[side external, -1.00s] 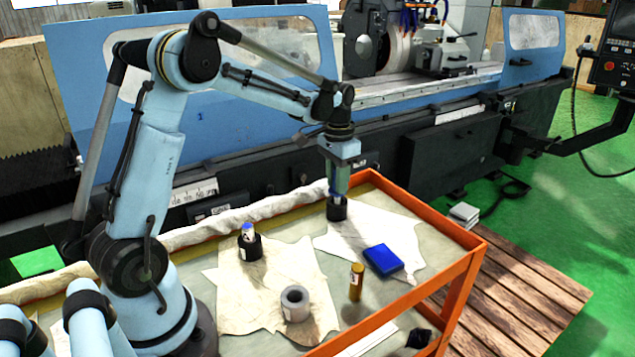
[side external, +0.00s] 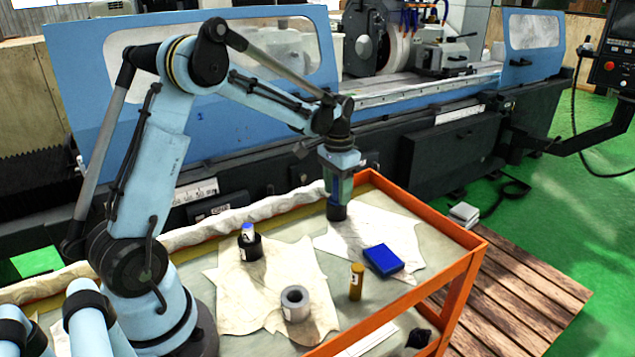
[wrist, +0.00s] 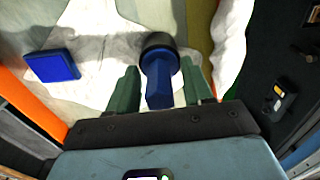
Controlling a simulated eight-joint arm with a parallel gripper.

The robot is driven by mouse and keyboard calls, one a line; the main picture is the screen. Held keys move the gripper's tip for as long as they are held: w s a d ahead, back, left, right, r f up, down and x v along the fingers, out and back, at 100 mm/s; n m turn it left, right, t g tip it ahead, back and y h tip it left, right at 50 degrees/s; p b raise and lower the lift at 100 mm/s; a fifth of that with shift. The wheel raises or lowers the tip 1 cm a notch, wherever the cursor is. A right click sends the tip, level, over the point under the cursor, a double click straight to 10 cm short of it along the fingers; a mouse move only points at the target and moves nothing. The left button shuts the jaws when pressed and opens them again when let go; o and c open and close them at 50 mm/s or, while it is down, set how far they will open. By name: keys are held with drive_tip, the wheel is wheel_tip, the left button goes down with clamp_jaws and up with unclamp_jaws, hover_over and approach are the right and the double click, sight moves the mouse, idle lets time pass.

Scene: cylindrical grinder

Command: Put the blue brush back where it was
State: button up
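The blue piece (wrist: 158,82), which I take to be the brush, has a faceted handle and stands in or on a black round base (wrist: 157,42). That base also shows under my gripper in the side view (side external: 337,213), on a white cloth. My gripper (wrist: 160,82) is down over the handle, one green finger on each side. Narrow gaps show between the fingers and the handle, so the fingers look open around it.
A blue flat box (side external: 383,260) lies on the cloth right of my gripper. A brass cylinder (side external: 356,282) and a grey ring (side external: 295,302) stand nearer the front. The orange cart rim (side external: 430,222) and the rolled white cloth (side external: 240,226) border the top.

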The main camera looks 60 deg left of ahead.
wheel_tip(320, 180, up, 13)
drive_tip(key=shift+s+f, duration=0.1)
drive_tip(key=shift+f, duration=0.05)
drive_tip(key=s+d+f+t, duration=0.4)
drive_tip(key=s+d+t, duration=0.3)
drive_tip(key=s+d, duration=0.7)
drive_tip(key=shift+d+f, duration=0.15)
drive_tip(key=shift+d, duration=0.25)
idle(1.2)
